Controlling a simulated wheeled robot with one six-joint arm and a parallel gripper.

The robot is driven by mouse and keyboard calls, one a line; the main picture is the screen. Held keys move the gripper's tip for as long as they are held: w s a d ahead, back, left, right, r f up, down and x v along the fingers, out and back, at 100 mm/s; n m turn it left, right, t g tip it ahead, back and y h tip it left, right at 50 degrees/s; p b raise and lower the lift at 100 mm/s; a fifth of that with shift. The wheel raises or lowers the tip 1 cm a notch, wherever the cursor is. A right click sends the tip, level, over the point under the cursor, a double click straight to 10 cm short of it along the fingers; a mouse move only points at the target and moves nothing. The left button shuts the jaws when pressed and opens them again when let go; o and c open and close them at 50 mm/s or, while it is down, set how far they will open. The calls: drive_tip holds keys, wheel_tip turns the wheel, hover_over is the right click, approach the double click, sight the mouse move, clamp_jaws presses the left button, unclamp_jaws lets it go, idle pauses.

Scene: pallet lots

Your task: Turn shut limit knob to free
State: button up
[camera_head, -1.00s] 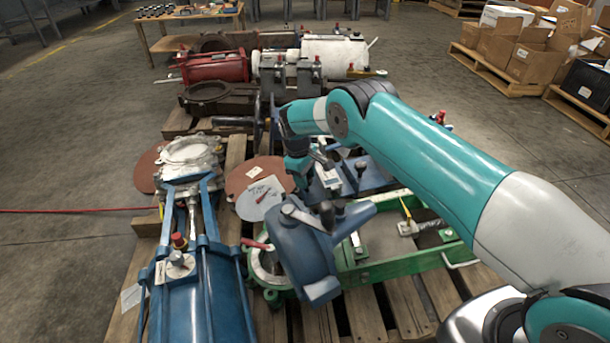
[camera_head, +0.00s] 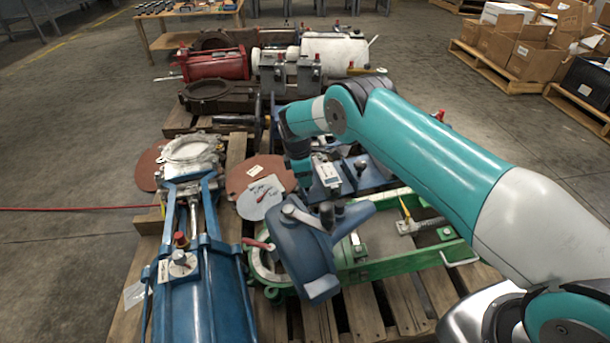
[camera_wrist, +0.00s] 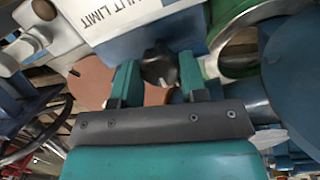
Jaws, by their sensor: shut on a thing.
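The black shut limit knob (camera_wrist: 158,66) shows in the wrist view, with a small pale mark on its lower edge. It sits below a white plate (camera_wrist: 140,14) whose visible lettering ends in "LIMIT". My gripper (camera_wrist: 157,76) has its two green fingers on either side of the knob and is shut on it. In the head view, my gripper (camera_head: 299,170) points down beside a white-labelled block (camera_head: 328,174) on the blue equipment. The gripped knob is hard to make out there. The "free" mark is not legible.
A blue cylinder assembly (camera_head: 200,295) with a red-capped knob stands at left. A green frame (camera_head: 400,260) lies at right on the pallet. A dark blue body with a lever (camera_head: 305,255) stands in front of my gripper. Cartons (camera_head: 535,60) stand at the back right.

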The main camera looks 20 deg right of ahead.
idle(0.4)
drive_tip(key=o, duration=0.9)
drive_tip(key=shift+r, duration=0.1)
drive_tip(key=a+r+p, duration=0.1)
drive_tip(key=r+p, duration=0.1)
drive_tip(key=r, duration=0.3)
drive_tip(key=a+r+p, duration=0.1)
drive_tip(key=r+p, duration=0.1)
drive_tip(key=r, duration=0.4)
drive_tip(key=a+r+p, duration=0.1)
drive_tip(key=r+p, duration=0.1)
drive_tip(key=r, duration=0.4)
